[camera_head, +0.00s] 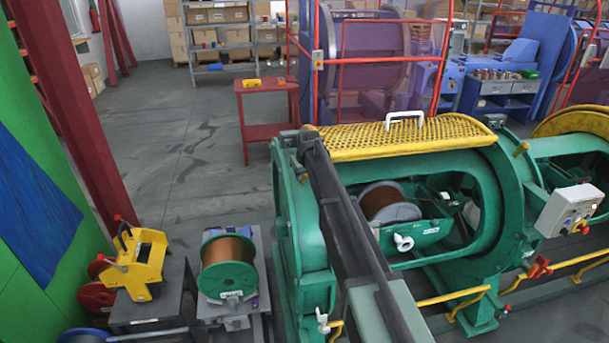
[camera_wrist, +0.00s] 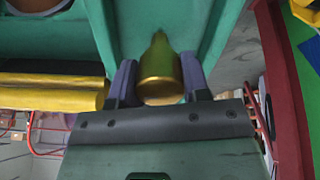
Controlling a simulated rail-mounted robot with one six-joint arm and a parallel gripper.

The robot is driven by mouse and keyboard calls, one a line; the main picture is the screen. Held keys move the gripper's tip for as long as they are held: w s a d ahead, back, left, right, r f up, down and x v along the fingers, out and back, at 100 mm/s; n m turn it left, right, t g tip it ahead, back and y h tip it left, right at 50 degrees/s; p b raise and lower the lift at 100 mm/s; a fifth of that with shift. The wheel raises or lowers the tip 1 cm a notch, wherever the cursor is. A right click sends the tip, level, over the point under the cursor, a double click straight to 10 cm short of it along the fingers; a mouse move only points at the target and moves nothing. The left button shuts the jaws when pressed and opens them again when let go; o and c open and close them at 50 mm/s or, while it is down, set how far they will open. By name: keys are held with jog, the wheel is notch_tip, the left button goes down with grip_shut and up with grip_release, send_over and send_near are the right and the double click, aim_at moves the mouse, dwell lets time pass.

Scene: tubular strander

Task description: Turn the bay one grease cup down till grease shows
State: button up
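In the wrist view a brass grease cup (camera_wrist: 160,72) with a tapered far end stands against a green machine casting (camera_wrist: 215,22). My gripper (camera_wrist: 160,80) has one finger on each side of the cup. Both fingers look to be against its sides, with no clear gap. No grease shows around the cup. In the head view my dark arm reaches over the green strander frame (camera_head: 297,205). My gripper and the cup are hidden there.
A yellow mesh guard (camera_head: 405,138) covers the strander top; a yellow part (camera_wrist: 50,92) lies close left of my gripper in the wrist view. A copper spool (camera_head: 228,265) and yellow tool (camera_head: 140,262) stand left. Floor (camera_head: 195,150) behind is clear.

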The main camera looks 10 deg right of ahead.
jog(key=c, duration=0.4)
jog(key=shift+m, duration=0.3)
